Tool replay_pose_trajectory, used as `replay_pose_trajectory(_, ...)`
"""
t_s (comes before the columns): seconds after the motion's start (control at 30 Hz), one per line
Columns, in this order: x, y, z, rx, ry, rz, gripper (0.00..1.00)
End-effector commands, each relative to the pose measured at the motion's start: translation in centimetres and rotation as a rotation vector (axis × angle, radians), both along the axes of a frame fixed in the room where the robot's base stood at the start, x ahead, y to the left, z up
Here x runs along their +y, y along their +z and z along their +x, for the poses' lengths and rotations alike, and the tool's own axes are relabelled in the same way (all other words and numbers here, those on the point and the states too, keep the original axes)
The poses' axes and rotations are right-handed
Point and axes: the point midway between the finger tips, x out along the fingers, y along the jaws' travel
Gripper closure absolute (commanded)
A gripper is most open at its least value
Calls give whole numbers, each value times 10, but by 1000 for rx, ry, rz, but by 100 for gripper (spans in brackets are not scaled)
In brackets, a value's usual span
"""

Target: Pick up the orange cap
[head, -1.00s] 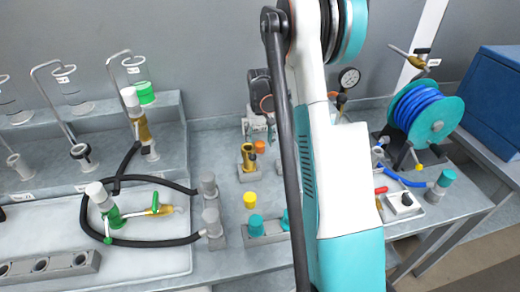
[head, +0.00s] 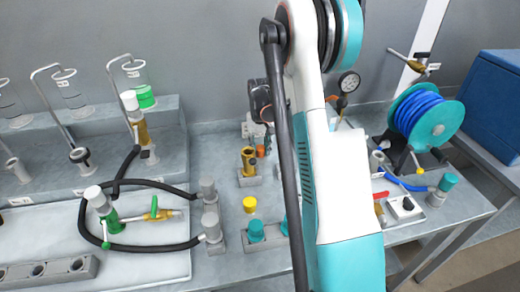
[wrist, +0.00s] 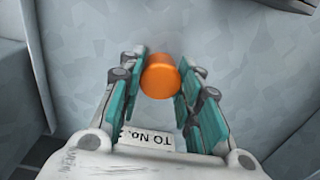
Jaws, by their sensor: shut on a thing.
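The orange cap (wrist: 160,77) is a short round cylinder between the fingertips of my gripper (wrist: 160,80) in the wrist view. The teal-padded fingers are closed on its left and right sides. In the head view the orange cap (head: 260,151) shows small, low on the bench behind the brass fitting. I cannot tell whether the cap touches the bench.
A brass fitting (head: 248,160) stands just left of the cap. A yellow cap (head: 249,205) and teal caps (head: 256,229) are nearer. A labelled plate (wrist: 155,136) lies below the fingers. A blue hose reel (head: 428,118) stands to the right.

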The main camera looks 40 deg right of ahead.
Motion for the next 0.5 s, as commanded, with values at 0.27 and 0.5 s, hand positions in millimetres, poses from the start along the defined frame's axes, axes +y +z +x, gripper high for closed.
replay_pose_trajectory(0.27,0,33,0,0,0,0,80)
replay_pose_trajectory(0.5,0,97,0,0,0,0,80)
